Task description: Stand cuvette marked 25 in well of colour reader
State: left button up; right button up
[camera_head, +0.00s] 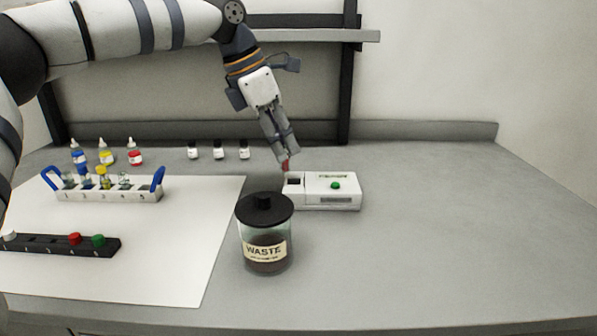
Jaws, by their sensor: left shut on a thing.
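My left gripper (284,156) reaches down from the upper left and is shut on a small red thing (286,166), probably the cuvette. Most of it is hidden by the fingers, and no mark can be read on it. The white colour reader (328,201) stands on the bench just below and to the right of the fingertips. Its dark square well (293,181) is at its left end, and a green button (336,185) is on its top. The red thing is just above the well in the picture; I cannot tell whether it touches the reader. My right gripper is not in view.
A waste jar (265,246) with a black lid stands in front of the reader. A white numbered rack (110,194) with blue handles holds several tubes at left. A black rack (60,246) holds coloured caps. Small bottles (218,150) line the back. The bench's right side is clear.

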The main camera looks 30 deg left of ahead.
pick_arm(q)
jog(key=shift+w+a+x, duration=0.1)
jog(key=shift+a+x, duration=0.05)
jog(key=shift+x, duration=0.8)
jog(key=shift+w+a+x, duration=0.1)
jog(key=shift+x, duration=0.9)
jog(key=shift+w+a+x, duration=0.1)
jog(key=shift+a+x, duration=0.05)
jog(key=shift+x, duration=0.8)
jog(key=shift+s, duration=0.1)
jog(key=shift+f, duration=0.15)
jog(key=o, duration=0.8)
jog(key=shift+f, duration=0.1)
jog(key=shift+r, duration=0.35)
jog(key=v, duration=1.1)
jog(key=shift+s+a+r, duration=0.1)
jog(key=shift+r, duration=0.2)
